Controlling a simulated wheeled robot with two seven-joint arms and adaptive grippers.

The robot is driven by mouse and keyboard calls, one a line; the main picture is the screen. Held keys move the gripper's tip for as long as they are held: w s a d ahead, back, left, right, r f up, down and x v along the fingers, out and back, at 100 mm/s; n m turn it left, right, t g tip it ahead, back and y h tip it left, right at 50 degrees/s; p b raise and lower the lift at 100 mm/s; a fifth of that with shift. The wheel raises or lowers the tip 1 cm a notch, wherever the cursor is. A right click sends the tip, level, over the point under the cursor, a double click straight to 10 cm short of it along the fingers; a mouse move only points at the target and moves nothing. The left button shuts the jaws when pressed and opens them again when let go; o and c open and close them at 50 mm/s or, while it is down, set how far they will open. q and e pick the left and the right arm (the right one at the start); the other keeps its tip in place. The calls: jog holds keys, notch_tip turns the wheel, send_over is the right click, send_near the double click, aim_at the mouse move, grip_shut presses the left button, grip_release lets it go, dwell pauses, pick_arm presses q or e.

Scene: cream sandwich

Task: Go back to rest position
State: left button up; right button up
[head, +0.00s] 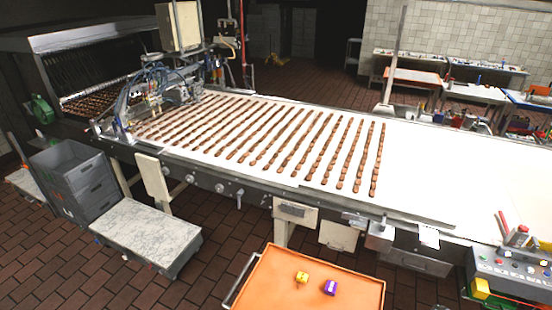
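No gripper and no part of my arms shows in the head view. The long white conveyor (440,165) carries several rows of small brown sandwich pieces (290,140) on its left and middle part. Its right part is bare. An orange-topped cart (262,288) stands in front of the conveyor at the bottom of the view. A small yellow block (301,277) and a small purple block (330,287) lie on the cart top, apart from each other.
Stacked grey crates (75,180) and a low pale platform (145,232) stand at the left. A control panel (515,270) with buttons is at the lower right. Work tables (470,92) stand at the back right. Brick floor (215,270) is clear left of the cart.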

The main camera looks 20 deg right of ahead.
jog(key=s+d+r+g+h, duration=0.2)
jog(key=s+d, duration=0.9)
jog(key=s, duration=0.1)
jog(key=s+d+r+g+h, duration=0.2)
jog(key=s+d, duration=0.8)
jog(key=s, duration=0.2)
jog(key=s+a+f+m+y, duration=0.1)
jog(key=s+a+f+y, duration=0.15)
jog(key=a+f, duration=1.15)
jog(key=s+a+f+y, duration=0.2)
jog(key=s+a+f, duration=0.1)
jog(key=a+f, duration=1.1)
jog(key=a+f+m+y, duration=0.1)
jog(key=a+f, duration=0.2)
jog(key=a, duration=1)
jog(key=a+f+y, duration=0.2)
jog(key=a+f, duration=0.1)
jog(key=a, duration=1)
jog(key=a+f+m+y, duration=0.1)
jog(key=a+f, duration=0.2)
jog(key=a, duration=1)
notch_tip(320, 180, down, 20)
jog(key=s+b, duration=0.1)
jog(key=b, duration=1.8)
jog(key=shift+s+d+b, duration=0.25)
jog(key=shift+b, duration=0.1)
